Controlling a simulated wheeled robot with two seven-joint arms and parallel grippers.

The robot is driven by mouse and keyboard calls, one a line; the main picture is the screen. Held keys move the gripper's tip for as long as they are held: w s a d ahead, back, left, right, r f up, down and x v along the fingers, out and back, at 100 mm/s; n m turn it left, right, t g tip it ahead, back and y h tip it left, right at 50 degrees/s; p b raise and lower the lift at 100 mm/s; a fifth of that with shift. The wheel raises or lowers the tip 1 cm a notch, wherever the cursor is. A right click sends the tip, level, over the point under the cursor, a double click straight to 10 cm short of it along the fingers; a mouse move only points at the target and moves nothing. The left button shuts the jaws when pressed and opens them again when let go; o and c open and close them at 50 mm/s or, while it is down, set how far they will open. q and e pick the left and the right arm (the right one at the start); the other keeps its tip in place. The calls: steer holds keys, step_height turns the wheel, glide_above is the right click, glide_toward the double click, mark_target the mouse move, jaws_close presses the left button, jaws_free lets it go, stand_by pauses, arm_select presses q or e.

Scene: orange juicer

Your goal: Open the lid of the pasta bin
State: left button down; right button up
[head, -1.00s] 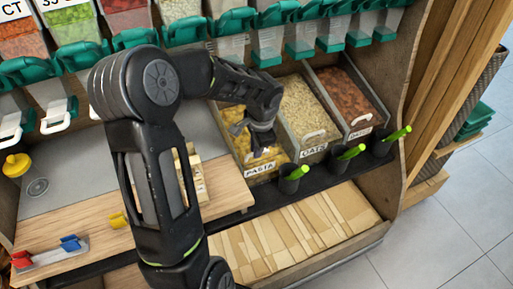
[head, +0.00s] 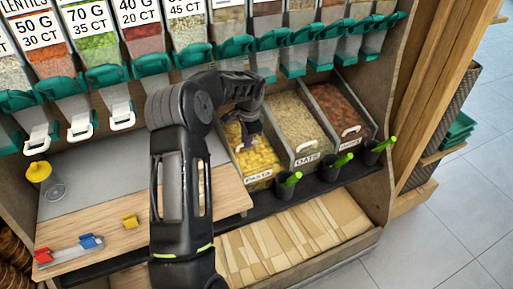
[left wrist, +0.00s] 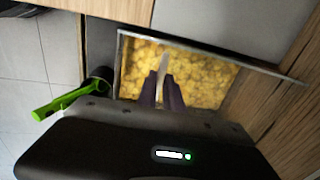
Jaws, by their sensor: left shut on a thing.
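The pasta bin (head: 259,178) is a grey-framed bin of yellow pasta, labelled PASTA, at the left of the row of bins. My left gripper (head: 250,134) is over its middle, coming from behind and above. In the left wrist view, my left gripper (left wrist: 165,88) has its two dark fingers closed on the pale lid handle (left wrist: 164,63), with pasta below. The lid is clear and hard to make out, and its exact tilt cannot be told. My right gripper is out of view.
The oats bin (head: 307,158) and another bin (head: 350,141) stand to the right. Black cups with green-handled scoops (head: 293,179) line the front. Green-lidded dispensers (head: 273,40) hang above. A wooden board (head: 110,215) lies at the left.

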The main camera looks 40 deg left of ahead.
arm_select(q)
steer(key=shift+w+a+r, duration=0.2)
steer(key=shift+w, duration=0.05)
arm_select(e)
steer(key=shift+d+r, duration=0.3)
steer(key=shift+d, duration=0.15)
arm_select(q)
steer(key=shift+a, duration=0.1)
steer(key=c, duration=1.5)
jaws_free()
steer(key=shift+s, duration=0.1)
steer(key=shift+f, duration=0.1)
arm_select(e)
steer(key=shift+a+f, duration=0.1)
